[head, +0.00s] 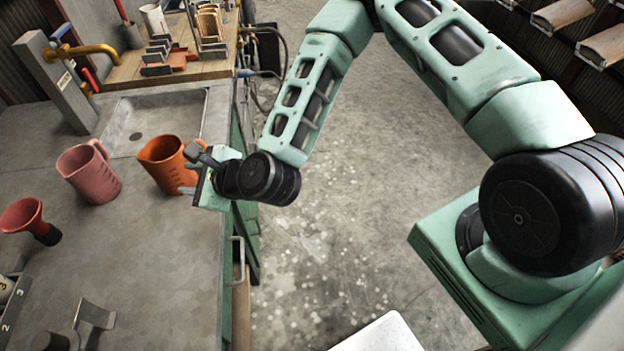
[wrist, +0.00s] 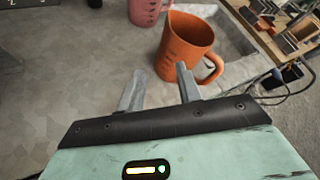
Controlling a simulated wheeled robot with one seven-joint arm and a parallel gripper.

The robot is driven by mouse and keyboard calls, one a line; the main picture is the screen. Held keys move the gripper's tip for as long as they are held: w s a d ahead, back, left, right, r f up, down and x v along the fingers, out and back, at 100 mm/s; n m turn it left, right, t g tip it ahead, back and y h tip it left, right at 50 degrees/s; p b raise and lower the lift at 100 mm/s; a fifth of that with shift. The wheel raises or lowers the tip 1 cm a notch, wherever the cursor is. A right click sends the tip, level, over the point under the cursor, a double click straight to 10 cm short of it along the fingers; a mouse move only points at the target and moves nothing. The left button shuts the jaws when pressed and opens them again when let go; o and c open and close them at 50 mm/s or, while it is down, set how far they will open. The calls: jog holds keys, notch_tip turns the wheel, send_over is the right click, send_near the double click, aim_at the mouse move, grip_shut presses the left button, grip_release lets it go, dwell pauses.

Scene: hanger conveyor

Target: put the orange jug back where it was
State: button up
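The orange jug (head: 162,163) stands upright on the grey worktop, beside the sink corner. In the wrist view the orange jug (wrist: 186,43) is just beyond my right-hand finger, with its handle to the right. My gripper (head: 198,157) is at the jug's right side in the head view and hides part of it. In the wrist view my gripper (wrist: 160,84) has its two fingers apart with only worktop showing between them. I cannot tell whether a finger touches the jug.
A pink jug (head: 91,172) stands left of the orange one. A red funnel (head: 27,217) lies farther left. A shallow sink (head: 170,112) with a brass tap (head: 88,50) is behind. A wooden board with racks (head: 170,65) is at the back. The worktop's front middle is clear.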

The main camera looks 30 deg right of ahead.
jog(key=s+r+n+g, duration=0.3)
jog(key=s+n+g, duration=0.4)
jog(key=s+n, duration=0.7)
jog(key=s+d+r+n+g+h, duration=0.3)
jog(key=s+d+r+n+h, duration=0.4)
jog(key=d+r+n, duration=0.5)
jog(key=s+d+n, duration=0.2)
jog(key=n, duration=0.2)
jog(key=shift+s+d, duration=0.2)
jog(key=shift+d, duration=0.2)
jog(key=shift+a, duration=0.1)
